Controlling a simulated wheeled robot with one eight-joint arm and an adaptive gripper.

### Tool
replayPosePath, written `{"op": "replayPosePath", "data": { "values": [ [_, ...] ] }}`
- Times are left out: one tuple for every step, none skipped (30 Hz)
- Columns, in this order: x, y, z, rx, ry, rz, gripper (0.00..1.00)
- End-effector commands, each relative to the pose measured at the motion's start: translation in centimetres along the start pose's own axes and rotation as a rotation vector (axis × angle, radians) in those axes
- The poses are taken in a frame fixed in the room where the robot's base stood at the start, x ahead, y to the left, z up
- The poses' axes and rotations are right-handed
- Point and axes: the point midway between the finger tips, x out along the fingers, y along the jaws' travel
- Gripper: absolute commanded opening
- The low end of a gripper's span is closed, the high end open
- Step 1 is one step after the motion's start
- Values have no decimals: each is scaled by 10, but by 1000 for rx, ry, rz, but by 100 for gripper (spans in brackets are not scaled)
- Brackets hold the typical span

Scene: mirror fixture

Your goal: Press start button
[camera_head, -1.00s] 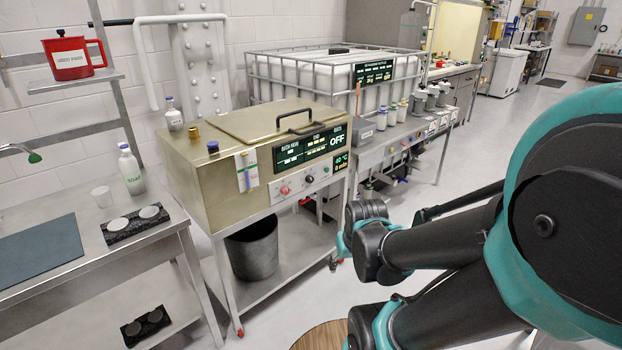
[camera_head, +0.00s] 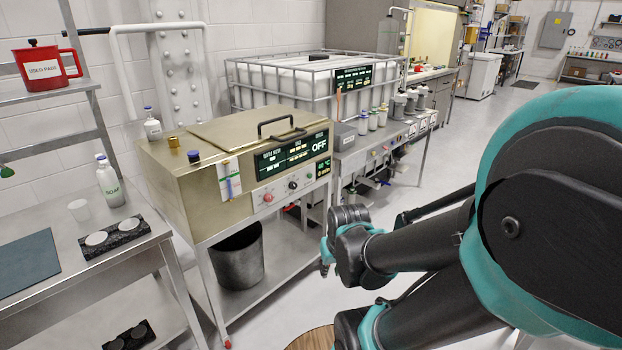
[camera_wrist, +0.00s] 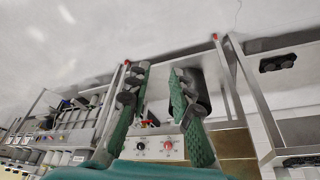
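A brass-coloured bath box (camera_head: 190,190) stands on a steel stand in the head view. Its front has a dark display reading OFF (camera_head: 319,143). Below is a pale control strip with a red round button (camera_head: 268,198) and a black knob (camera_head: 293,185); which control is labelled start is too small to read. The wrist view, upside down, shows the red button (camera_wrist: 167,145) and black knob (camera_wrist: 140,146) between my fingers' bases. My gripper (camera_wrist: 160,78) is open and empty, its green fingers apart. It appears apart from the panel. In the head view I cannot make the fingers out clearly.
A dark bucket (camera_head: 236,258) sits on the stand's lower shelf. A steel table (camera_head: 70,290) with a soap bottle (camera_head: 110,182) is at left. A bench with bottles (camera_head: 372,120) and a caged white tank (camera_head: 290,75) are behind. Open floor lies at right.

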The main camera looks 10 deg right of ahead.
Motion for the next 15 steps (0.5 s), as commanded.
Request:
{"op": "replayPosePath", "data": {
  "values": [
    [0,0,0,0,0,0,12],
    [0,0,0,0,0,0,9],
    [0,0,0,0,0,0,4],
    [0,0,0,0,0,0,0],
    [0,0,0,0,0,0,0],
    [0,0,0,0,0,0,0],
    [0,0,0,0,0,0,0],
    [0,0,0,0,0,0,0],
    [0,0,0,0,0,0,0],
    [0,0,0,0,0,0,0],
    [0,0,0,0,0,0,0],
    [0,0,0,0,0,0,0],
    [0,0,0,0,0,0,0],
    [0,0,0,0,0,0,0],
    [0,0,0,0,0,0,0]
  ]
}}
